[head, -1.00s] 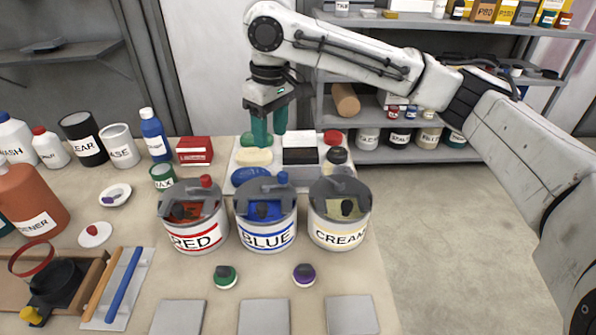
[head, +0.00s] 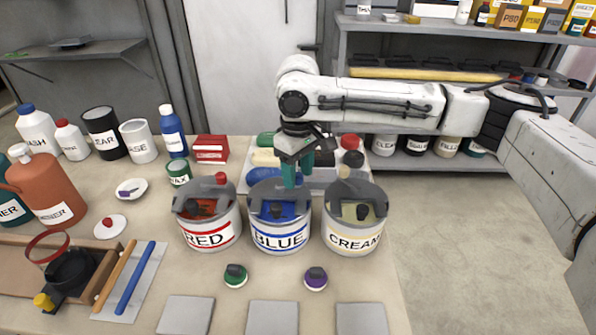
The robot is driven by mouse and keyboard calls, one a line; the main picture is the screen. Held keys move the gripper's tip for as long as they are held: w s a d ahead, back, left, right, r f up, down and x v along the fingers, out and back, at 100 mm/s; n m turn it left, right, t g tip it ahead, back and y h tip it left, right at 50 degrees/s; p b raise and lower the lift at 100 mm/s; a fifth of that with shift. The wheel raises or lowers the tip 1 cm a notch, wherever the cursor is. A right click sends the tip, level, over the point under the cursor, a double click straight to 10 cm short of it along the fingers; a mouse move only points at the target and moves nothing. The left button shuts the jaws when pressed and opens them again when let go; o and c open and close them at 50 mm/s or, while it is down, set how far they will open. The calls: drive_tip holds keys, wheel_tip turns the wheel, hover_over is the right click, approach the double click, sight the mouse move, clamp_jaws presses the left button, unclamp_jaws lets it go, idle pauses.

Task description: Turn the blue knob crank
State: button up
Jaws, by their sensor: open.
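The can labelled BLUE (head: 280,238) stands in the middle of a row of three, with blue paint showing under its grey lid and crank. Its blue knob is not visible; the green fingers cover the spot at the back right of the lid. My gripper (head: 291,178) points down there, its fingertips at the lid's back edge. It is open, but I cannot tell whether the fingers are around the knob or in front of it.
The RED can (head: 208,235) with its red knob stands close at left, and the CREAM can (head: 352,240) close at right. Behind is a white tray with coloured pieces. A green knob (head: 235,275) and a purple knob (head: 316,278) lie in front.

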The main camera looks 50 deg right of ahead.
drive_tip(key=shift+f, duration=0.1)
clamp_jaws()
idle(0.5)
